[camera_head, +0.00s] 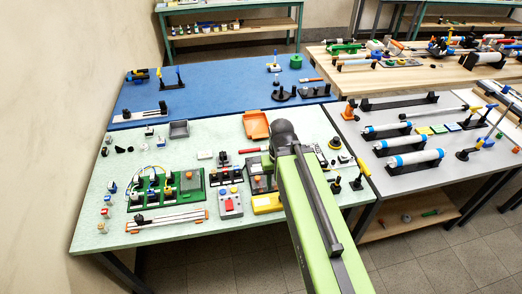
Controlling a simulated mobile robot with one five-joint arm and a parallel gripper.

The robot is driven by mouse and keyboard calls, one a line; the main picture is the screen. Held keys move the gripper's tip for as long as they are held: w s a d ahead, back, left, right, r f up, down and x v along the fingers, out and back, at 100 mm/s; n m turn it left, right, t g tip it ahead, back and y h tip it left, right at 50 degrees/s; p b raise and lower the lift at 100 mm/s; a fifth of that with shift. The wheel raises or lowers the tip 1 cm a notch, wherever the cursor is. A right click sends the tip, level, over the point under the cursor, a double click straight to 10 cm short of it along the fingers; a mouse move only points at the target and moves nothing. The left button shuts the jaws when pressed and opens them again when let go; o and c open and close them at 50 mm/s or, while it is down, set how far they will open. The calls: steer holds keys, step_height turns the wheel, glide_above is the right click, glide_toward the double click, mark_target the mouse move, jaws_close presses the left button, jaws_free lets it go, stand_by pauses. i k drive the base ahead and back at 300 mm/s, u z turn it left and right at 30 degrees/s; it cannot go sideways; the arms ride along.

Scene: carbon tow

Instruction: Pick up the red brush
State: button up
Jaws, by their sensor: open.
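A small thin red item (250,150) lies on the pale green table, just left of the dark end of my arm. It may be the red brush, but it is too small to be sure, and its right end runs close to my arm. A short reddish-brown piece with a pale end (311,80) lies on the blue table behind, and I cannot tell what it is. My green arm reaches from the bottom right over the pale green table. Its dark joint hides what lies beneath, and my gripper's fingers do not show.
The pale green table (95,225) is crowded with a green circuit board (155,203), a grey box with a red button (230,203), a yellow case (267,203) and an orange tray (256,125). A grey table with blue-white tubes (413,160) stands right. The blue table (215,95) has free room.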

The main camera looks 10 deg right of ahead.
mark_target(263, 148)
steer(key=z, duration=1.65)
steer(key=i, duration=1)
steer(key=u, duration=4.05)
steer(key=i, duration=1)
steer(key=z, duration=0.1)
